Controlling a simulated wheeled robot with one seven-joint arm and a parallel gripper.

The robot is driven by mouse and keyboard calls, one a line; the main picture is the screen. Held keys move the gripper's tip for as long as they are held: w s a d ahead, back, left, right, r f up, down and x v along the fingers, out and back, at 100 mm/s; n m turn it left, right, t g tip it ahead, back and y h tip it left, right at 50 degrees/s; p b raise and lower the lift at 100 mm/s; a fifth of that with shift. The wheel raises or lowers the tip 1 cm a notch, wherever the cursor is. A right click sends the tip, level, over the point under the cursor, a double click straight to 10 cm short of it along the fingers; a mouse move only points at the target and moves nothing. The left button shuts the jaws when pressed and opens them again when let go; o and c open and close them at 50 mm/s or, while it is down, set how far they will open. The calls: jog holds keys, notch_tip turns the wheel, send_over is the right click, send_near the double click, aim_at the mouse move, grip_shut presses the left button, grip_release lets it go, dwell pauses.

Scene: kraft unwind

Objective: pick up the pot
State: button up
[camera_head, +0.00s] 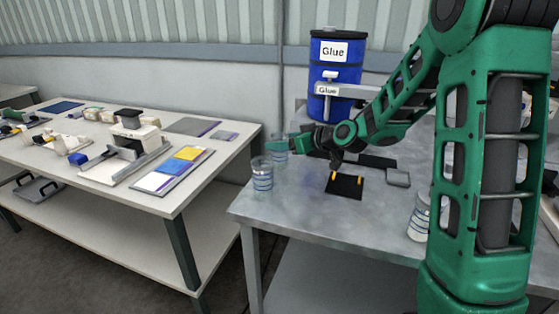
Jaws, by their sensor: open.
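No vessel here is marked as the pot. A clear, blue-banded cup-like vessel (262,174) stands upright at the left edge of the grey metal table (290,205). A similar vessel (279,150) stands behind it, partly covered by a green part of my arm. A third vessel (417,222), with pale contents, stands at the right, partly hidden by my arm.
A blue drum (349,65) labelled Glue stands at the back, with a smaller Glue label in front. A small grey block (398,178) lies right of the black square. A white bench (165,205) with tools and sheets stands left, across a gap. The front of the metal table is clear.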

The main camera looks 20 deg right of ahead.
jog(key=x, duration=0.5)
jog(key=shift+w+d, duration=0.1)
jog(key=shift+w, duration=0.3)
jog(key=c, duration=1.5)
jog(key=shift+o, duration=0.2)
jog(key=shift+r, duration=0.1)
